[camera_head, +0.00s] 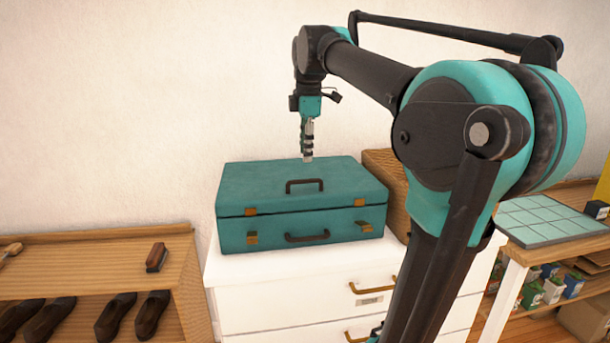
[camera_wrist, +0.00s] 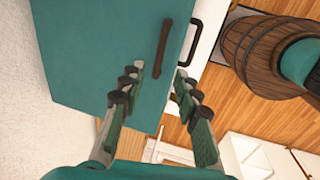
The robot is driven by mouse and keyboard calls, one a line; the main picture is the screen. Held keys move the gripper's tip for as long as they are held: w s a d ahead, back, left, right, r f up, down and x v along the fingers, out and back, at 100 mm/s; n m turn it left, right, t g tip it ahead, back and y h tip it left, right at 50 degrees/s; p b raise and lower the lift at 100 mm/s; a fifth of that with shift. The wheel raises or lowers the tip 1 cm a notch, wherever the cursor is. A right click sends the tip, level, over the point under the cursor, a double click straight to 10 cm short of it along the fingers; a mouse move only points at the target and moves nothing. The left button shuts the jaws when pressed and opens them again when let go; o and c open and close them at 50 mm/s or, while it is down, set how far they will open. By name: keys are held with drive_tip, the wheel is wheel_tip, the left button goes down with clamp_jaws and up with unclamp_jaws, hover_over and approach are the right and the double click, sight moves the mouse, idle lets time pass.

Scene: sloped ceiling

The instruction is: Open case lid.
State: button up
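A closed teal case (camera_head: 245,180) lies on a white drawer unit against the wall. A dark handle (camera_head: 304,183) is on its lid, with another dark handle (camera_head: 307,237) and brass latches on the front. My gripper (camera_head: 308,158) points down over the lid's back part, behind the lid handle. I cannot tell whether the tips touch the lid. In the wrist view the two fingers of my gripper (camera_wrist: 161,78) are apart with nothing between them. The lid (camera_wrist: 95,55) and its handle (camera_wrist: 163,48) lie beyond the fingertips.
A wicker box (camera_head: 385,165) stands right beside the case. The white drawer unit (camera_head: 265,300) has brass handles. A wooden shoe shelf (camera_head: 95,255) is at left, and a table with a tiled top (camera_head: 550,220) at right. A wooden barrel (camera_wrist: 262,55) stands on the floor.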

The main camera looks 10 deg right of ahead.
sight(305, 181)
drive_tip(key=f, duration=0.2)
drive_tip(key=w+f, duration=0.1)
drive_tip(key=f, duration=0.5)
drive_tip(key=shift+w+f, duration=0.15)
drive_tip(key=shift+w, duration=0.2)
drive_tip(key=shift+c, duration=0.3)
clamp_jaws()
